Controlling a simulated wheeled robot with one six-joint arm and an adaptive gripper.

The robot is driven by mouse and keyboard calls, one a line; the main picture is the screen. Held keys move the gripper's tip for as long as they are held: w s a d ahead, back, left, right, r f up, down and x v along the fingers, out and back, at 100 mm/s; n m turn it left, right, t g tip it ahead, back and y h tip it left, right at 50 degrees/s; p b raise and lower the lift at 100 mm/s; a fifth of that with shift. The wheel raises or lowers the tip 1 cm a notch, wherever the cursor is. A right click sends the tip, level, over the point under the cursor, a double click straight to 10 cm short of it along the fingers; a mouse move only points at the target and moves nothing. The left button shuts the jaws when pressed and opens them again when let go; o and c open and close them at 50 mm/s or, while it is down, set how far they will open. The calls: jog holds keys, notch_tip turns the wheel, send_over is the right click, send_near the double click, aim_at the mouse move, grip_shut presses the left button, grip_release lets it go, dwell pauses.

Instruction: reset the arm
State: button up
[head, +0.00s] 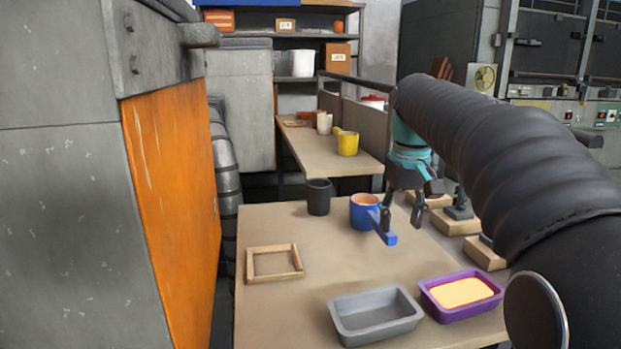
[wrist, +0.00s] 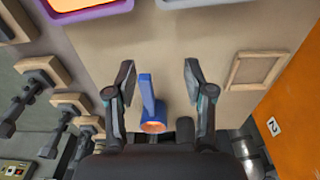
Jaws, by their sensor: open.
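My gripper (head: 402,212) is open and points down over the table (head: 318,285), above and around the blue handle of the blue pot (head: 362,211). In the wrist view my gripper (wrist: 158,85) has its fingers apart, with the blue pot (wrist: 153,105) between them. The pot stands upright with an orange content or inside at its top. Whether a finger touches the handle cannot be told.
A dark cup (head: 319,197) stands left of the pot. A wooden frame (head: 274,280), a grey tray (head: 374,333) and a purple tray (head: 427,290) with yellow filling lie nearer. Wooden blocks with dark fittings (head: 457,221) stand at right. An orange door (head: 172,190) is at left.

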jog(key=s+f+t, duration=0.1)
jog(key=s+f, duration=0.3)
jog(key=s, duration=0.4)
jog(key=s+a+f+m+t, duration=0.1)
jog(key=s+f+t, duration=0.1)
jog(key=s+f, duration=0.3)
jog(key=s+f+t, duration=0.1)
jog(key=s+f, duration=0.4)
jog(key=s, duration=0.6)
jog(key=shift+a+f+m, duration=0.15)
jog(key=shift+f+m, duration=0.05)
jog(key=shift+m, duration=0.2)
